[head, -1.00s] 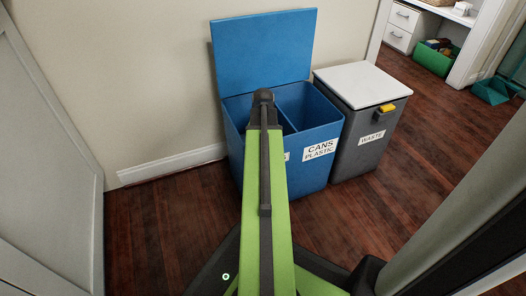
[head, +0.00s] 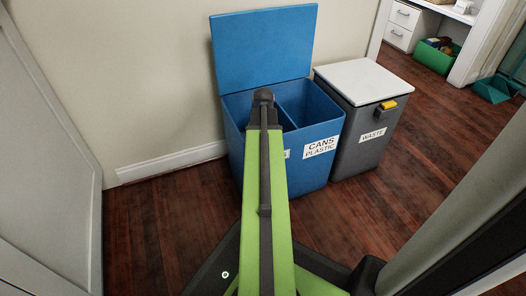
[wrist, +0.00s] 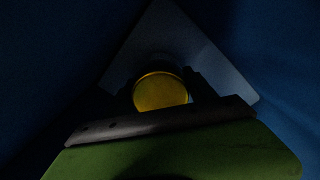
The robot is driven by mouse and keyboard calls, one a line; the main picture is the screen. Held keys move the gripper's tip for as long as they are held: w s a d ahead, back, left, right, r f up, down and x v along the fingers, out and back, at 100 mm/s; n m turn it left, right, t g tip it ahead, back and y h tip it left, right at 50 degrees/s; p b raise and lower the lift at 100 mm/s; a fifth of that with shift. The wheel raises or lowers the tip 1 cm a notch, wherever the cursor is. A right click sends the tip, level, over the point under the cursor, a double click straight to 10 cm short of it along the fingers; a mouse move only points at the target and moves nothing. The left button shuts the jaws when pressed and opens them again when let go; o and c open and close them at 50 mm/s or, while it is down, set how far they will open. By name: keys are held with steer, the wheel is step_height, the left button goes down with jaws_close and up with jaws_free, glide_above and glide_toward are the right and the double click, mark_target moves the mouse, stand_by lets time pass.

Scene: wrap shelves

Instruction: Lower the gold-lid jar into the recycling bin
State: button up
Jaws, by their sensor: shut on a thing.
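The blue recycling bin (head: 322,172) stands against the wall with its lid (head: 263,48) raised. A divider splits it, and the right compartment's front is labelled "CANS PLASTIC". The other label is mostly hidden by my arm. My arm reaches over the left part of the bin, and its end is out of sight in the head view. In the wrist view, the jar's gold lid (wrist: 160,92) shows between the dark fingers of my gripper (wrist: 160,82), which is shut on the jar. Dark blue walls surround it, with a paler surface beyond. The jar's body is mostly hidden.
A grey waste bin (head: 362,145) with a closed white lid stands right beside the blue bin. A white door or panel (head: 45,150) is at the left. The wooden floor (head: 160,225) is clear left of the bin. A green crate (head: 435,57) sits at the far right.

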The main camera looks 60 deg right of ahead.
steer(key=o, duration=1.6)
steer(key=shift+r, duration=0.1)
step_height(320, 180, up, 17)
steer(key=p, duration=1.7)
steer(key=shift+r+p, duration=0.15)
steer(key=shift+p, duration=0.15)
